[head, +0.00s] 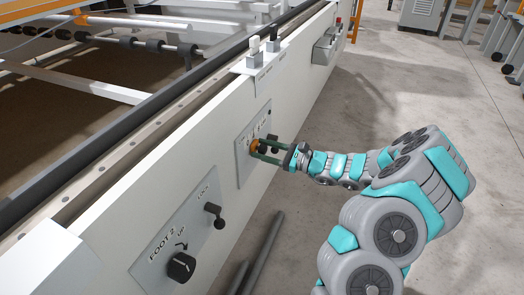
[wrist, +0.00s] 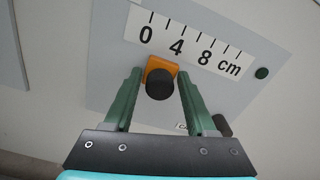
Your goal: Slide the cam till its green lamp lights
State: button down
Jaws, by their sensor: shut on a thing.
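The cam is an orange slider with a round black knob (wrist: 159,84), on a grey plate (wrist: 108,70) under a white scale (wrist: 190,42) marked 0, 4 and 8 cm. It sits close to the 4 mark. My gripper (wrist: 157,79) is shut on the cam, one green finger on each side of the knob. A small round lamp (wrist: 262,73) beyond the scale's right end is dark green and looks unlit. In the head view my gripper (head: 261,150) reaches the plate from the right and partly covers the orange cam (head: 253,146).
A dark knob (wrist: 222,125) stands just right of my right finger. Nearer on the panel are a FOOT plate with a black dial (head: 181,267) and a black lever (head: 214,214). Switches (head: 275,43) stand on top of the beam. Grey bars (head: 262,255) lie below; open floor lies right.

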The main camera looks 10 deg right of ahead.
jog(key=c, duration=0.5)
grip_release()
jog(key=shift+d, duration=0.15)
jog(key=v, duration=0.7)
jog(key=shift+s+d+b, duration=0.2)
jog(key=shift+b, duration=0.1)
